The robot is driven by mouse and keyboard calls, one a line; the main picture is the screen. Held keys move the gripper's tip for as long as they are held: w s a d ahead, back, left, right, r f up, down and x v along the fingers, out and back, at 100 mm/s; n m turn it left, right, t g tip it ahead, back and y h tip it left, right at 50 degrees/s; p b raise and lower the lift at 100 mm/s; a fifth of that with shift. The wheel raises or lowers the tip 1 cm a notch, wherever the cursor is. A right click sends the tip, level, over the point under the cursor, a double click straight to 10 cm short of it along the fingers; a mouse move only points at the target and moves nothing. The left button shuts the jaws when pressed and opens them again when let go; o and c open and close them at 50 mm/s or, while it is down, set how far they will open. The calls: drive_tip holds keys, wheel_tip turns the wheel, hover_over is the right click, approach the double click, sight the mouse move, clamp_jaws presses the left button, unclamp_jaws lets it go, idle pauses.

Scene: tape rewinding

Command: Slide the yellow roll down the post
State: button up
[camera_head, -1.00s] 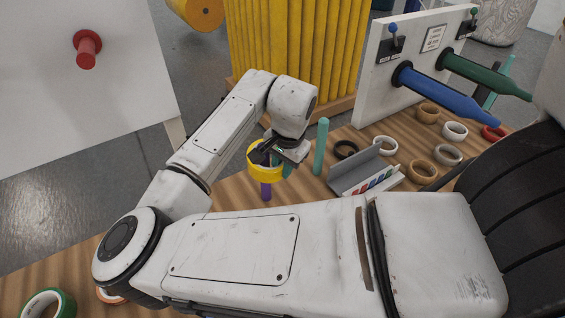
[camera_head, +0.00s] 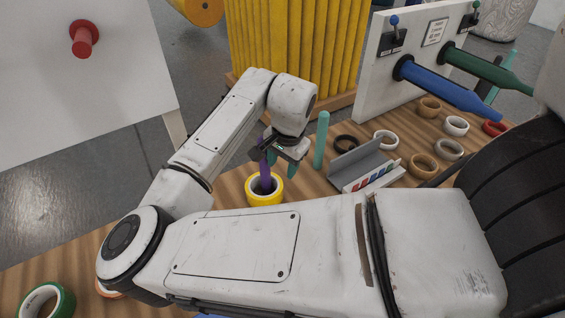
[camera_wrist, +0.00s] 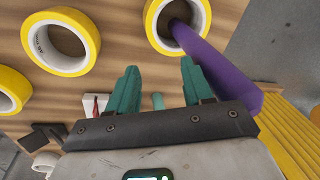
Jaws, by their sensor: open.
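The yellow roll (camera_head: 265,200) is around the purple post (camera_head: 266,178), low down, and looks to rest at the wooden table in the head view. The post sticks up through its hole. In the wrist view the roll (camera_wrist: 152,28) circles the foot of the purple post (camera_wrist: 215,62), which rises toward the right of my fingers. My gripper (camera_head: 280,164) is open and empty, above the roll and beside the post. Its two teal fingers (camera_wrist: 160,88) stand apart in the wrist view. My wrist hides part of the post in the head view.
More yellow rolls (camera_wrist: 62,42) lie on the table in the wrist view. A teal post (camera_head: 321,140) and a grey tray (camera_head: 357,160) stand to the right. Loose rolls (camera_head: 423,168) lie farther right, before a white panel (camera_head: 408,70) with blue and green pegs.

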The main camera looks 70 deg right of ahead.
wheel_tip(320, 180, up, 11)
drive_tip(key=s+a, duration=0.1)
drive_tip(key=shift+s+f, duration=0.2)
drive_tip(key=shift+s, duration=0.1)
drive_tip(key=shift+a, duration=0.1)
idle(0.8)
